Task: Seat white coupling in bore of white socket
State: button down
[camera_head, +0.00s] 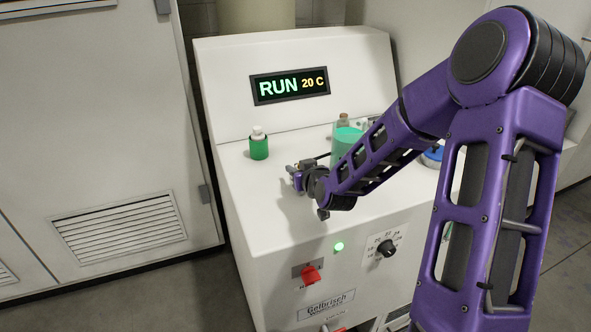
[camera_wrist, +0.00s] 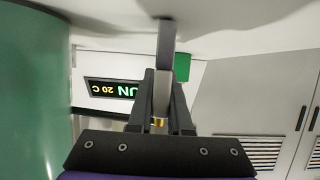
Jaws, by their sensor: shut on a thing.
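My gripper (camera_head: 295,178) is low over the left part of the white machine top, to the right of a green bottle (camera_head: 258,146) with a white cap. In the wrist view my gripper (camera_wrist: 163,75) has its dark fingers closed on a narrow, pale grey piece (camera_wrist: 165,45) with a brass-coloured part near the palm. I cannot tell whether this piece is the white coupling. I cannot make out the white socket or its bore in either view. The green bottle also shows in the wrist view (camera_wrist: 183,68), just beyond the fingers.
A green container (camera_head: 347,142) stands behind my forearm and looms large in the wrist view (camera_wrist: 35,90). A small stoppered bottle (camera_head: 342,120) and a blue item (camera_head: 434,154) stand farther right. The RUN display (camera_head: 290,86) is on the back panel. The machine top's front left is clear.

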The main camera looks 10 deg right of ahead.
jog(key=shift+f, duration=0.1)
jog(key=shift+f+b, duration=0.1)
jog(key=shift+b, duration=0.2)
jog(key=c, duration=0.8)
grip_release()
jog(key=shift+c, duration=0.2)
